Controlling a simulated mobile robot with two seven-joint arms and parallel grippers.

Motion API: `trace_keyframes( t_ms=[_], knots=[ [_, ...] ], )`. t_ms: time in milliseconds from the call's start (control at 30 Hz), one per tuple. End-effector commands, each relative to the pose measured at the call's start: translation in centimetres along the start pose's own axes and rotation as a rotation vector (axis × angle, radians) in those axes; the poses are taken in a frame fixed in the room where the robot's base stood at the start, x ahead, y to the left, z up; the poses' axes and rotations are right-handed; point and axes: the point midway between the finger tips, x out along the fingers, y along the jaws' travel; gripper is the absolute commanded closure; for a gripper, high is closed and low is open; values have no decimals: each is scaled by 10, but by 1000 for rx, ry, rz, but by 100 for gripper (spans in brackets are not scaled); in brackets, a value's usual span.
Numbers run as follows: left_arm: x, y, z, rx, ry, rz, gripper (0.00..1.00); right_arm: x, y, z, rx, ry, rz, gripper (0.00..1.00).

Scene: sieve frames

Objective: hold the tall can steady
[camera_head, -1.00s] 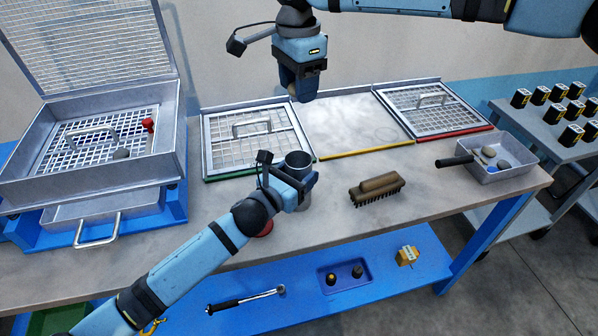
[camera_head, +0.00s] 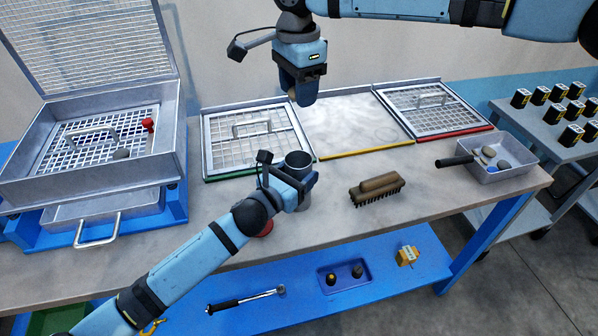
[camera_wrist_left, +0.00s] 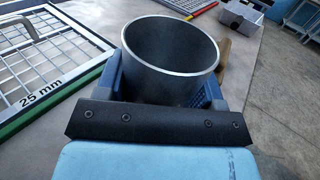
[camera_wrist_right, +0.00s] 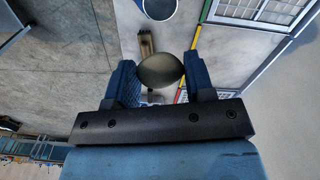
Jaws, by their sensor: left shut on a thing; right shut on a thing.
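The tall can (camera_head: 298,160) is a grey, open-topped metal cylinder standing upright on the worktable. My left gripper (camera_head: 301,186) is shut around its sides below the rim. In the left wrist view the can (camera_wrist_left: 170,40) shows its empty-looking inside between the two blue fingers; its base is hidden there. My right gripper (camera_head: 303,97) is above the table behind the can, near the green-edged sieve. In the right wrist view it is shut on a smooth grey-brown stone (camera_wrist_right: 160,71), apart from the can (camera_wrist_right: 158,6).
A brush (camera_head: 378,188) lies right of the can. A red round object (camera_head: 266,229) is partly hidden by my left arm. Flat sieves with green (camera_head: 207,145) and red (camera_head: 410,115) edges lie behind. A metal tray (camera_head: 510,174) holds stones. An open sieve box (camera_head: 170,150) stands left.

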Motion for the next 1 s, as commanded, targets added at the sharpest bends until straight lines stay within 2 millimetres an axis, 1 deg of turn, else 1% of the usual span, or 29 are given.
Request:
trace_keyframes(
  t_ms=[100, 1000],
  knots=[
    [0, 0, 0, 0, 0, 0, 95, 10, 0, 0, 0, -1, 1, 75],
    [0, 0, 0, 0, 0, 0, 95, 73, 0, 0, 0, -1, 2, 75]
  ],
)
